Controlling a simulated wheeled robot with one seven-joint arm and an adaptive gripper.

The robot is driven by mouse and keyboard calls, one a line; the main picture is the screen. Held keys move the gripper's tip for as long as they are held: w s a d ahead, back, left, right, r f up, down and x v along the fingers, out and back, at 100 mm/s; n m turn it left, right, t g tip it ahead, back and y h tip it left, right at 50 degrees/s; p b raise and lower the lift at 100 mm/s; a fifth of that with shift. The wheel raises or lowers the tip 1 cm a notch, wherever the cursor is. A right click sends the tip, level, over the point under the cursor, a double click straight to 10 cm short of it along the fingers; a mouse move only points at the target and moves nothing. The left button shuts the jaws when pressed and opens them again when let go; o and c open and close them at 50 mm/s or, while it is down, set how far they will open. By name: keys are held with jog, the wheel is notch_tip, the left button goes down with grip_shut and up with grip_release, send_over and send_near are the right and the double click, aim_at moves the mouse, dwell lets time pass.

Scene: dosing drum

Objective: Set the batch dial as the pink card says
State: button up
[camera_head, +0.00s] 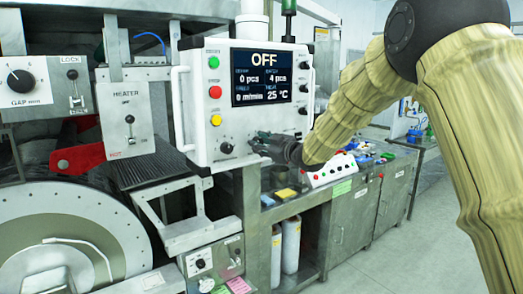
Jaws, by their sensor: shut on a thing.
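The white control panel (245,105) has a screen (262,77) that reads OFF, with the batch field at 4 pcs, 0 pcs to its left, 0 m/min and 25 °C below. My gripper (256,143) is at the panel's lower right face, shut on what appears to be the batch dial. The fingers hide that dial, so its pointer and scale cannot be read. A black knob (226,148) is uncovered just left of the fingers. A pink card (238,285) lies low at the bottom of the picture; its writing is too small to read.
Green, red and yellow buttons (215,92) line the panel's left side; small switches (304,88) line its right. A white handle (180,108) stands out at left. The drum (65,235) is lower left. A cluttered bench (345,205) stands behind; floor at right is clear.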

dwell(0.6)
jog(key=o, duration=1)
jog(key=v, duration=1.2)
